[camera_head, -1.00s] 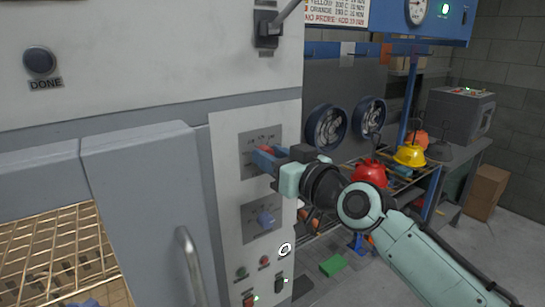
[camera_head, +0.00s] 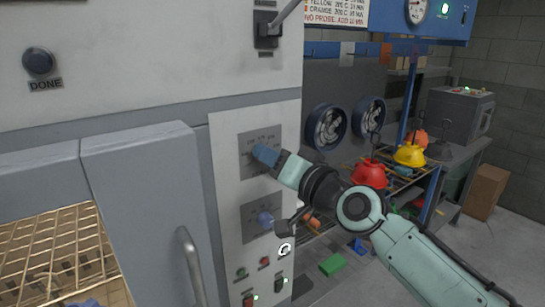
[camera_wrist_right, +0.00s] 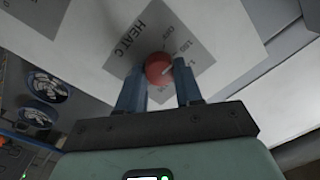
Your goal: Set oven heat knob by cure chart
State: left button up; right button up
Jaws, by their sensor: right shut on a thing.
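The red heat knob (camera_wrist_right: 158,69) sits on a grey dial plate (camera_wrist_right: 212,30) marked "HEAT C". My right gripper (camera_head: 262,156) is shut on the knob, with one blue finger on each side of it in the wrist view. A pale mark on the knob points toward the printed settings on the right in that view; the exact setting cannot be read. In the head view the fingers hide the knob. The cure chart (camera_head: 337,12) is partly visible at the top, with rows of coloured text. My left gripper is out of view.
A second, bluish knob (camera_head: 265,219) is on the plate below, close under my right wrist. Small buttons and switches (camera_head: 264,262) sit lower. The oven door handle (camera_head: 190,262) is to the left. Red (camera_head: 370,173) and yellow (camera_head: 409,155) hoods stand behind my arm.

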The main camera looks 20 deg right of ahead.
jog(key=shift+m, duration=0.6)
jog(key=o, duration=1)
pick_arm(q)
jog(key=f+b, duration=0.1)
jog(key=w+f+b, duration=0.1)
jog(key=b, duration=0.1)
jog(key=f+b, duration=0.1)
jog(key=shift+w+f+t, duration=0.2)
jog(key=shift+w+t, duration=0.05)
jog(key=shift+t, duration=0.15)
pick_arm(e)
jog(key=v, duration=1.3)
jog(key=shift+s+d, duration=0.15)
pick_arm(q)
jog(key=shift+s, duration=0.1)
